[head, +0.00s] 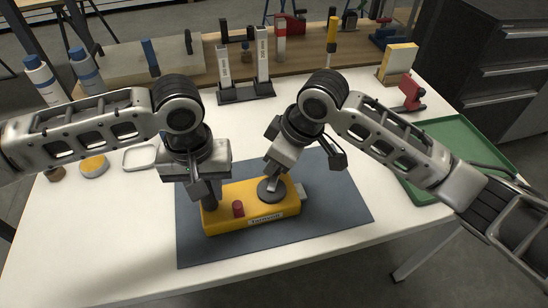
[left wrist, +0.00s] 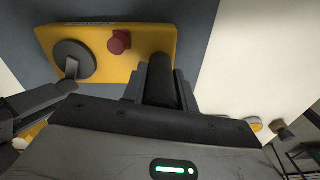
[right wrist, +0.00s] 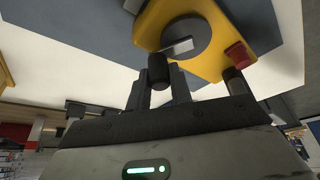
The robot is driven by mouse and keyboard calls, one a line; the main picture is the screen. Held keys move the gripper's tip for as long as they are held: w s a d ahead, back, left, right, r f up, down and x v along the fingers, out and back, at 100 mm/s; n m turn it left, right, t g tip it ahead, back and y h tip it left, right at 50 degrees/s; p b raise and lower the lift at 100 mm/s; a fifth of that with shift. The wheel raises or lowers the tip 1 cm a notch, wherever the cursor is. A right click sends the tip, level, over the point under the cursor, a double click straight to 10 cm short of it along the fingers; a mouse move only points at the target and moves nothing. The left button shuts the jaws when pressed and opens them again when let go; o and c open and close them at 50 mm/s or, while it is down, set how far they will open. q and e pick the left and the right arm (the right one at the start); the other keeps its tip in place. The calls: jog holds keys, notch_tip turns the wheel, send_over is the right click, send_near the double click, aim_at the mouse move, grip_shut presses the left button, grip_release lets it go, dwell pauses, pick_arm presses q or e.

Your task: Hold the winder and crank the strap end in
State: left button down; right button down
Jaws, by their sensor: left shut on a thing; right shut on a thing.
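The winder (head: 222,218) is a yellow box with a front label, lying on the dark mat (head: 335,205). On its top are a red knob (head: 238,208) and a dark crank disc (head: 268,196). My left gripper (head: 209,194) is shut on the black upright grip (left wrist: 160,78) at the winder's left end. My right gripper (head: 277,180) is shut on the black crank knob (right wrist: 158,70), beside the disc (right wrist: 187,38) with its pale bar. A short pale piece (head: 301,191), perhaps the strap end, shows at the winder's right end; its detail is too small to tell.
A green tray (head: 440,130) lies at the table's right. A white dish (head: 140,157) and a yellow-topped round tin (head: 94,166) lie at the left. A dark stand (head: 246,93) and bottles (head: 42,78) are at the back. The white table front is clear.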

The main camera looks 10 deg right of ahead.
dwell(0.4)
jog(key=c, duration=1.3)
grip_release()
jog(key=shift+o, duration=0.2)
jog(key=shift+r, duration=0.1)
jog(key=v, duration=1.2)
pick_arm(q)
jog(key=c, duration=1)
grip_release()
jog(key=shift+r, duration=0.15)
